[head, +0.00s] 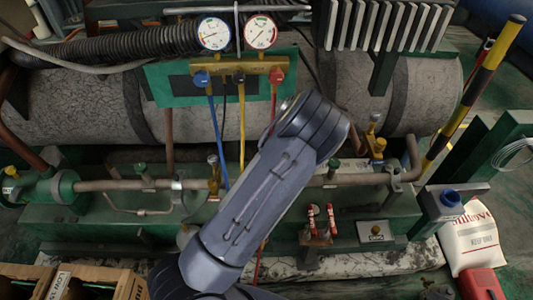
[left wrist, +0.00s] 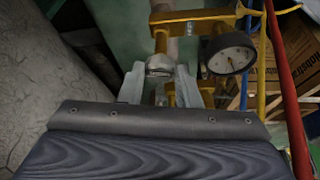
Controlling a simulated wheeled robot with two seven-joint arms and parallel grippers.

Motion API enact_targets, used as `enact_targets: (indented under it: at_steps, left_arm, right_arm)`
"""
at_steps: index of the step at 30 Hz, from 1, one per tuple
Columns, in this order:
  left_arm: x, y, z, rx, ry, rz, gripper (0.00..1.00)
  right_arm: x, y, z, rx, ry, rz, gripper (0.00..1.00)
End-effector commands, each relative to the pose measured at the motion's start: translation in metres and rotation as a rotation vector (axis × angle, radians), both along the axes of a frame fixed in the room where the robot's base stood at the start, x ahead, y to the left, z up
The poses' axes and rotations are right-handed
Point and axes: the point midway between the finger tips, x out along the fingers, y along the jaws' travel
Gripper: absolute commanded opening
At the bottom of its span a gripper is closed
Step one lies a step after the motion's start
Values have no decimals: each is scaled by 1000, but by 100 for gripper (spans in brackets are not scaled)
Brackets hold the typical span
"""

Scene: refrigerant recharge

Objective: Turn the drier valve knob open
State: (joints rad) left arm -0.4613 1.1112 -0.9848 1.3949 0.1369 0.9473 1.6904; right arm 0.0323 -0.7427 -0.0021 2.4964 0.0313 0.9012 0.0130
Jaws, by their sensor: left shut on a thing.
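In the left wrist view a grey round knob (left wrist: 160,66) sits on a yellow valve body (left wrist: 195,18). My left gripper (left wrist: 158,84) has one pale finger on each side of the knob and is shut on it. A small dial gauge (left wrist: 231,53) is close to the right of the fingers. In the head view my arm crosses the middle of the scene, and the gripper is hidden from sight there. Brass valves show on the pipework at the middle (head: 213,162) and right (head: 376,147). My right gripper is in neither view.
In the head view a manifold (head: 238,68) with two gauges carries blue, yellow and red hoses. The hoses (left wrist: 272,75) run close by on the right of the left wrist view. Cardboard boxes (head: 95,284) are at lower left. A white bag (head: 470,235) is at right.

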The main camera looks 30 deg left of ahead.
Motion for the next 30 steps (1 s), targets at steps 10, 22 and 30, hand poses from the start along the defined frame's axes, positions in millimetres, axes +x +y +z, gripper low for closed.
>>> enact_targets:
  at_steps: [10, 22, 30]
  left_arm:
    - [0, -1, 0, -1, -1, -1, 42]
    - [1, -1, 3, 0, -2, -2, 52]
    - [6, -17, 41, -2, -5, -4, 52]
  right_arm:
    - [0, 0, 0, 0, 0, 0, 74]
    - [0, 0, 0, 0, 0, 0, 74]
    - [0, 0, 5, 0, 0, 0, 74]
